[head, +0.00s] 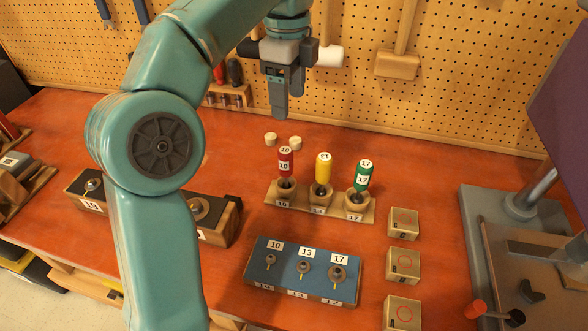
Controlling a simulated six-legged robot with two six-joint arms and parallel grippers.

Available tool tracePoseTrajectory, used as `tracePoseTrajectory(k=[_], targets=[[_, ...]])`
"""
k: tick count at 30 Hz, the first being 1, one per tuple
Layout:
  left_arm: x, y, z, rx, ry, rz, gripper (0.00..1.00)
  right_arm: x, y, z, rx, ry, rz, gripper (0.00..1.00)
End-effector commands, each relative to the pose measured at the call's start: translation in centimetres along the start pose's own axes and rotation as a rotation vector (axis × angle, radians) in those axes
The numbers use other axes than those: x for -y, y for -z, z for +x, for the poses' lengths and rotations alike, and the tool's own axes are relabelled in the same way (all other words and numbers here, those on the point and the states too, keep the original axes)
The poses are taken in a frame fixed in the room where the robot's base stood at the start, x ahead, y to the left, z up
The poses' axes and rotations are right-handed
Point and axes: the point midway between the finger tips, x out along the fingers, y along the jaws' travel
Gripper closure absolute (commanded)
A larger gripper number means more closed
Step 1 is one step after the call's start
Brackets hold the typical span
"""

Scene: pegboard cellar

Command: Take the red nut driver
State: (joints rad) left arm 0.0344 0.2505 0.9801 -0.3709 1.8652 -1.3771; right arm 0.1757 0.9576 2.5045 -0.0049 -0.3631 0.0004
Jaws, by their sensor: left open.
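The red nut driver (286,160), labelled 10, stands upright in the left cup of a wooden holder (337,209). A yellow nut driver (323,168), labelled 13, stands in the middle cup, and a green nut driver (363,176), labelled 17, in the right cup. My left gripper (280,100) is open and empty, seen nearly edge-on. It shows above the red nut driver in the picture, apart from it, in front of the pegboard. My right gripper is not in view.
A blue board (258,274) with nuts labelled 10, 13 and 17 lies in front of the holder. Wooden boxes with red circles (404,224) line its right. A grey machine (480,230) stands at the right edge. The pegboard (470,90) with hanging tools closes the back.

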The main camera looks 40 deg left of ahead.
Motion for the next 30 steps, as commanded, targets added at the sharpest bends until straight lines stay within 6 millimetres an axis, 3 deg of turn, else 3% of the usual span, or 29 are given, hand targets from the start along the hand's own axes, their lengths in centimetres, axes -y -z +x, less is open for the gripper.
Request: tracePoseTrajectory(k=[4, 15, 22, 30], targets=[[-0.5, -0.1, 1.9, 0.001, -0.002, 0.002, 0.36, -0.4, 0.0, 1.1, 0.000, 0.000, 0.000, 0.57], [-0.9, -0.1, 9.8, 0.000, -0.001, 0.001, 0.36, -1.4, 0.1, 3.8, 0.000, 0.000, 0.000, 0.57], [-0.8, 0.0, 11.6, 0.000, 0.000, 0.001, 0.36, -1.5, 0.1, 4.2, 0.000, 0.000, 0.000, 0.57], [-1.1, -0.3, 15.7, 0.000, -0.001, 0.001, 0.36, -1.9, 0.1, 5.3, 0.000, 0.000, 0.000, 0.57]])
